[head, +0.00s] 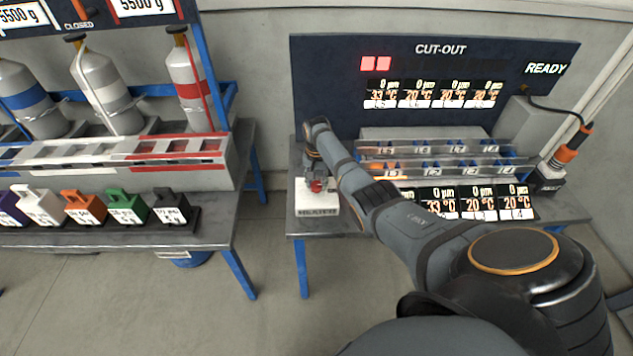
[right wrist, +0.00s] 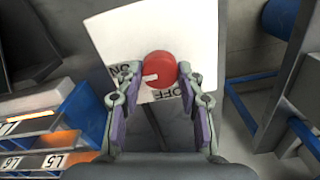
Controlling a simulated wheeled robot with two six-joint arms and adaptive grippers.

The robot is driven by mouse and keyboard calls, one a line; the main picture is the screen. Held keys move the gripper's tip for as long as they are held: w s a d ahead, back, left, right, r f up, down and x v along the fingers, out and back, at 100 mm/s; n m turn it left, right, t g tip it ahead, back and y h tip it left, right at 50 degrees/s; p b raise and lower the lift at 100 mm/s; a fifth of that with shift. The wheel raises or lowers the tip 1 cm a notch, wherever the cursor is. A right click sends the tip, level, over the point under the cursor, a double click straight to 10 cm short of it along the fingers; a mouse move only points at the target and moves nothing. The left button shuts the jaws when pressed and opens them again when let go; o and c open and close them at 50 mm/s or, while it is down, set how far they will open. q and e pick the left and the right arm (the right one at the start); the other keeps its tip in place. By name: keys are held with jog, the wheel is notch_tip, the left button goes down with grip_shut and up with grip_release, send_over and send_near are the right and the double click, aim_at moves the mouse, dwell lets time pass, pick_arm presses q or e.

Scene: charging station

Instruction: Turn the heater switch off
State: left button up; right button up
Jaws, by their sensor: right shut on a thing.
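The heater switch is a red round knob (right wrist: 160,70) with a white pointer mark on a white plate (right wrist: 110,32) lettered ON and OFF. In the right wrist view the pointer is on the left, towards the ON lettering. My right gripper (right wrist: 158,75) is shut on the knob, one finger on each side. In the head view the knob (head: 317,185) shows under my right gripper (head: 314,180), on a white box (head: 318,208) at the left end of the right bench. My left gripper is not in view.
The cut-out panel (head: 440,60) with lit displays stands behind the right bench. Numbered slots (head: 440,165) lie beside my right arm. The left bench holds gas cylinders (head: 100,90) and coloured blocks (head: 85,208). A floor gap separates the benches.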

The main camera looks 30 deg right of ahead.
dwell(0.3)
jog(key=n+p, duration=0.1)
jog(key=n, duration=0.2)
jog(key=shift+r, duration=0.15)
jog(key=n+p, duration=0.1)
jog(key=n, duration=0.3)
jog(key=shift+n, duration=0.4)
jog(key=n, duration=0.5)
jog(key=shift+w+n+p, duration=0.1)
jog(key=shift+n+p, duration=0.25)
jog(key=shift+n, duration=2.15)
jog(key=o, duration=1.2)
jog(key=shift+c, duration=0.2)
